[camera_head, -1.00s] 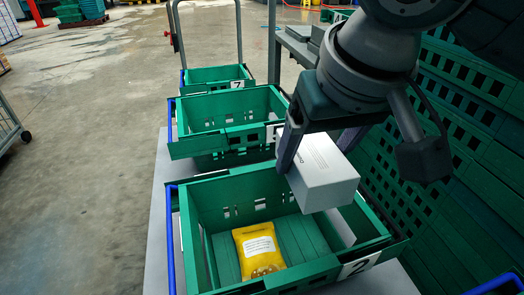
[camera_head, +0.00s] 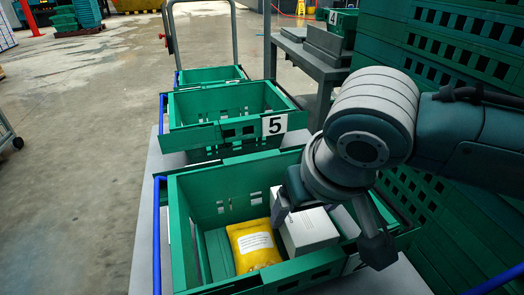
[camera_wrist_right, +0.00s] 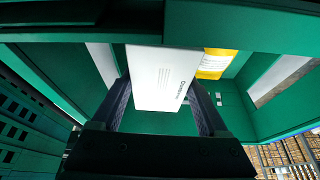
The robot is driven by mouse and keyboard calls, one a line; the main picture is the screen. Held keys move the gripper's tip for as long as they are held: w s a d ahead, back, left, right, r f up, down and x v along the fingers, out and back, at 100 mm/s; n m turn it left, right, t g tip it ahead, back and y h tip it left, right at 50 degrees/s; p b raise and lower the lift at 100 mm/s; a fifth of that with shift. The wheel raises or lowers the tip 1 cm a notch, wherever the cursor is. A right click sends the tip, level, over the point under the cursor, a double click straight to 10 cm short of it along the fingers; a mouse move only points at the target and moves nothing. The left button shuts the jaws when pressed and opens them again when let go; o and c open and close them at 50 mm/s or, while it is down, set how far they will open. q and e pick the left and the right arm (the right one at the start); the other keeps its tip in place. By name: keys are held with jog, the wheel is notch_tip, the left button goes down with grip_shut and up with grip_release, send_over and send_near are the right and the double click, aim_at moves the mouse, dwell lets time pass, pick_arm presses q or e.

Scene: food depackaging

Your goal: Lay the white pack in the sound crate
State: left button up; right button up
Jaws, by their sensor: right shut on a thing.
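The white pack (camera_head: 310,233) is a plain box with small print. It is inside the near green crate (camera_head: 198,190), on its right side. My right gripper (camera_head: 322,208) is shut on the pack from above, a finger on each side; the wrist view shows the pack (camera_wrist_right: 160,75) between both fingers. The pack's underside is hidden, so I cannot tell whether it touches the crate floor. A yellow bag (camera_head: 254,245) with a white label lies in the crate, just left of the pack. My left gripper is not in view.
Behind stands another green crate (camera_head: 190,136) with a 5 label, and a further crate (camera_head: 207,76) beyond it. Stacked green crates (camera_head: 450,215) rise close on the right. A grey table (camera_head: 318,62) stands at the back. Open floor lies left.

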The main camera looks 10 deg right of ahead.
jog(key=shift+f, duration=0.6)
jog(key=o, duration=1.6)
jog(key=shift+c, duration=0.2)
jog(key=p+v, duration=0.1)
jog(key=v, duration=0.3)
jog(key=p+v, duration=0.2)
jog(key=v, duration=0.2)
jog(key=p+v, duration=0.1)
jog(key=v, duration=0.3)
jog(key=shift+w+r+p, duration=0.25)
jog(key=shift+r+p, duration=0.1)
jog(key=shift+p, duration=0.05)
jog(key=shift+s+r, duration=0.2)
jog(key=shift+r, duration=0.15)
